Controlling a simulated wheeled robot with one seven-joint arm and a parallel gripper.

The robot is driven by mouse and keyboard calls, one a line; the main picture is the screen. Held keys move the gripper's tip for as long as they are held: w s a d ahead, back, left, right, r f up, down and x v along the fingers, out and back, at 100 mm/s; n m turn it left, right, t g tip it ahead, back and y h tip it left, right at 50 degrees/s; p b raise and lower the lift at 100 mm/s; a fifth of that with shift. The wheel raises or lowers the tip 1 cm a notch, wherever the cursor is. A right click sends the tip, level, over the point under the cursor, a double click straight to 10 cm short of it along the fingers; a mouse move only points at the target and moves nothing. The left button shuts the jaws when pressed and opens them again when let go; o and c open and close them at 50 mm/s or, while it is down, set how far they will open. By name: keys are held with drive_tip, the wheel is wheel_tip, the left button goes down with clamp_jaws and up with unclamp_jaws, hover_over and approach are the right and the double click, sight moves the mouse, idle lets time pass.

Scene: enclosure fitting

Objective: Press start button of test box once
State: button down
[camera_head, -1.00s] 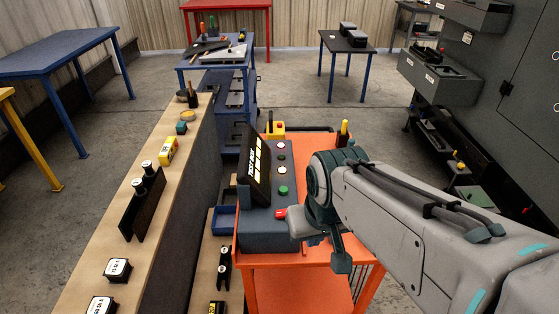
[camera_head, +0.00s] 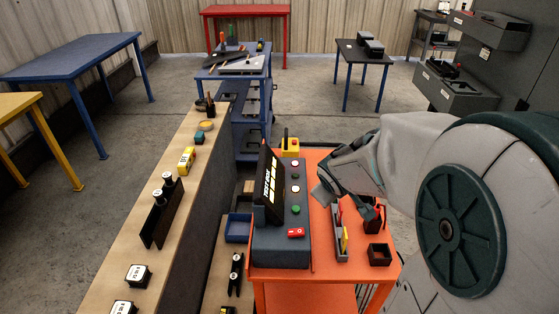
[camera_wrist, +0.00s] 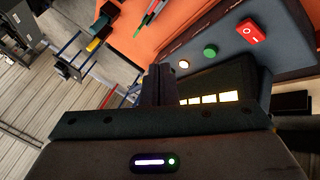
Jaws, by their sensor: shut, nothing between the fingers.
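The test box (camera_head: 281,250) is a dark grey box on the orange cart, with a tilted black screen (camera_head: 268,187) showing lit bars. Its panel carries a pale pinkish button (camera_head: 295,162), an amber-white button (camera_head: 296,188), a green button (camera_head: 296,209) and a red rocker switch (camera_head: 296,232). No button label is readable. In the wrist view the green button (camera_wrist: 210,51) and red switch (camera_wrist: 250,31) lie right of my fingers. My gripper (camera_head: 318,196) is shut and empty, just right of the box's panel and apart from the green button. Its fingertips (camera_wrist: 157,70) overlap the screen's edge in the wrist view.
The orange cart (camera_head: 320,273) also holds a yellow device (camera_head: 290,147) behind the box, a narrow grey tray (camera_head: 340,235) and a dark bin (camera_head: 379,255) at right. A wooden bench (camera_head: 200,155) with several parts runs along the left.

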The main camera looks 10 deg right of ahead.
drive_tip(key=w+n+t+y+p, duration=0.1)
drive_tip(key=w+n+y+p, duration=0.15)
drive_tip(key=w, duration=0.25)
drive_tip(key=n+y+p, duration=0.4)
drive_tip(key=n+y, duration=0.1)
drive_tip(key=n, duration=0.1)
hover_over(299, 211)
wheel_tip(299, 211, down, 2)
drive_tip(key=shift+f+n, duration=0.1)
drive_tip(key=shift+n, duration=0.15)
drive_tip(key=shift+f+h+b, duration=0.1)
drive_tip(key=shift+h+b, duration=0.15)
drive_tip(key=shift+b, duration=0.05)
wheel_tip(299, 211, down, 9)
drive_tip(key=b, duration=0.8)
drive_tip(key=shift+r, duration=0.2)
drive_tip(key=shift+f, duration=0.1)
idle(0.6)
drive_tip(key=shift+f+b, duration=0.3)
drive_tip(key=shift+b, duration=0.15)
